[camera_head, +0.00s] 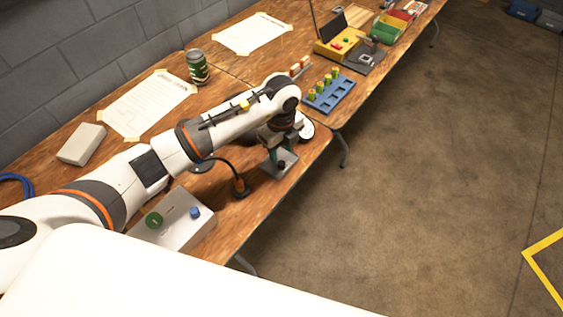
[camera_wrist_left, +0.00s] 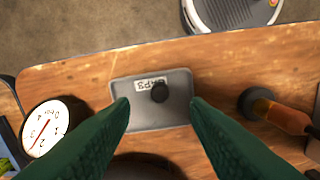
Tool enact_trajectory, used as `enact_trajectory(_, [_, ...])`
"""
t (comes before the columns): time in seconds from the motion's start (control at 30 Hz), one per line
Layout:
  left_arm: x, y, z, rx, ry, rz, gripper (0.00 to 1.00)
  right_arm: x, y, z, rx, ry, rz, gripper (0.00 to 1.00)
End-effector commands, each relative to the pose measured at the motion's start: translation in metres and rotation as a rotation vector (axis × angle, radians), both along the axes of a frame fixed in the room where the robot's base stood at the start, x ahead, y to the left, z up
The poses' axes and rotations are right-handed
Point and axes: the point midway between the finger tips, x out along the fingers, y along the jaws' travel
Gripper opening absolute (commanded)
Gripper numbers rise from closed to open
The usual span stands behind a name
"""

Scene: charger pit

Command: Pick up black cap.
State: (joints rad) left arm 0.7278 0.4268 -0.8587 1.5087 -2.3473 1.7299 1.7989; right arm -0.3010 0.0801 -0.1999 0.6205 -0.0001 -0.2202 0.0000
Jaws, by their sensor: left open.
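The black cap (camera_wrist_left: 159,93) is small and round. In the left wrist view it lies in a shallow grey tray (camera_wrist_left: 180,120) with a white label reading "CAPS". My left gripper (camera_wrist_left: 159,104) is open, its two green fingers on either side of the cap and apart from it. In the head view the left gripper (camera_head: 282,153) is over the grey tray (camera_head: 291,165) near the table's front edge; the cap is hard to make out there. My right gripper is not in view.

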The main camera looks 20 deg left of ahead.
Motion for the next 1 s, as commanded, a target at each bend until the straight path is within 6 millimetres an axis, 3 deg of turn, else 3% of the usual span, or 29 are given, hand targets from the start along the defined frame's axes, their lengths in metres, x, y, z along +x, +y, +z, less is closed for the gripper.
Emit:
enact_trajectory(0.33, [-0.002, -0.002, -0.045, 0.0, 0.004, -0.001, 0.42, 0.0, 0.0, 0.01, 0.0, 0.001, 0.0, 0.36])
enact_trajectory(0.63, [-0.001, -0.002, -0.052, -0.001, 0.0, -0.002, 0.42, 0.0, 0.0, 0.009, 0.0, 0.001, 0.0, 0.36])
enact_trajectory(0.9, [-0.001, -0.002, -0.052, -0.001, 0.0, -0.001, 0.0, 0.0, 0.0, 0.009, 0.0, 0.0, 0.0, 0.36])
enact_trajectory(1.0, [-0.001, -0.002, -0.052, -0.001, 0.0, -0.001, 0.0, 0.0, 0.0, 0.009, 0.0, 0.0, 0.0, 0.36])
